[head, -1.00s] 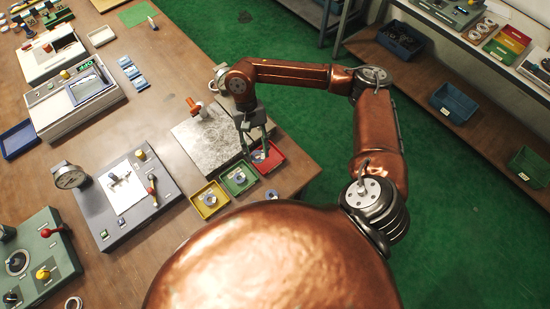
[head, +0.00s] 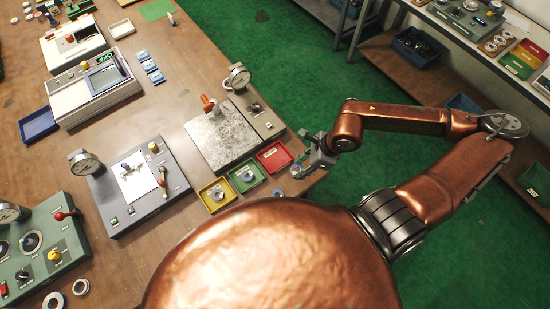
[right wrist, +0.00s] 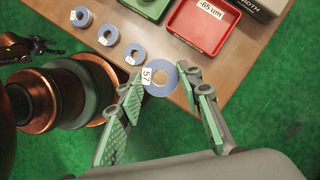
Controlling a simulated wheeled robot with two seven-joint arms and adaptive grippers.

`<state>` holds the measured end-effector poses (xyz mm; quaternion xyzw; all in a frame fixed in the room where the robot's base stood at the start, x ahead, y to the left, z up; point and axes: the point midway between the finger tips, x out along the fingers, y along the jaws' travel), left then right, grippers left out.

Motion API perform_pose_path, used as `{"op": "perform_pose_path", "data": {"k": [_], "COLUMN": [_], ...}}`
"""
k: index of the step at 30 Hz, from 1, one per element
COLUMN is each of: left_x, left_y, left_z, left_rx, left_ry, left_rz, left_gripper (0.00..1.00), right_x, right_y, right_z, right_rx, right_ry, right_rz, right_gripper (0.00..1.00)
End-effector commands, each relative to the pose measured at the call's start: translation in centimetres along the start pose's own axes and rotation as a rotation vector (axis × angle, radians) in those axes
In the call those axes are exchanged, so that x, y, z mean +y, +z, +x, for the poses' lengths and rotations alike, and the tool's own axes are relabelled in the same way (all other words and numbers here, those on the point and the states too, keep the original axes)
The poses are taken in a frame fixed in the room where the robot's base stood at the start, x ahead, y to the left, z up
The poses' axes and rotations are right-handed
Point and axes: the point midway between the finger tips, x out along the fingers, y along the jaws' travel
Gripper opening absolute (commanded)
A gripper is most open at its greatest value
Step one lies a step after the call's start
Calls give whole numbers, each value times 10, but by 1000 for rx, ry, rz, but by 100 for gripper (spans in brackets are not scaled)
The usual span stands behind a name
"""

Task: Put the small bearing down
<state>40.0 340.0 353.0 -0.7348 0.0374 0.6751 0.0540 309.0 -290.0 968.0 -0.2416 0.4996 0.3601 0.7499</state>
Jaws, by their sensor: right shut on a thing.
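My right gripper (head: 306,165) is shut on the small bearing (right wrist: 160,78), a blue-grey ring with a tag reading 57, pinched between the green-padded fingertips. In the head view the bearing (head: 297,171) shows small at the fingertips, by the table's right corner. In the right wrist view it appears over the table edge, at the end of a row of similar tagged rings (right wrist: 108,35). Its height above the table is hard to tell. The red tray (head: 264,164) holds no ring. My left gripper is not in view.
The green tray (head: 259,183) and yellow tray (head: 205,203) each hold a ring. A grey stone plate with a dial gauge (head: 238,77) stands behind the trays. The wooden table (head: 160,232) ends near the gripper, with green floor (head: 330,255) beyond.

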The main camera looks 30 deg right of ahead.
Motion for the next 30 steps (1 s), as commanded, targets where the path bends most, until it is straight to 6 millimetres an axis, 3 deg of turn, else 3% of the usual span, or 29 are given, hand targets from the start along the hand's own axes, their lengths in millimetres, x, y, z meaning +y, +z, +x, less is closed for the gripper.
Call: {"op": "perform_pose_path", "data": {"k": [5, 11, 21, 25, 30], "left_x": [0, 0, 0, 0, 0], "left_y": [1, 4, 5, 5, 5], "left_z": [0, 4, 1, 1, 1], "left_rx": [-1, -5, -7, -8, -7], "left_ry": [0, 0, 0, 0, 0], "left_rz": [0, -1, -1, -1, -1], "left_gripper": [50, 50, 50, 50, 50], "right_x": [6, -11, -64, -78, -90], "right_y": [0, 11, 43, 44, 45], "right_z": [-4, 11, 60, 89, 111], "right_rx": [0, -5, -3, 0, 1], "right_ry": [-25, -30, -25, -24, -26], "right_rz": [64, 73, 74, 75, 73], "right_gripper": [6, 6, 6, 6, 6]}}
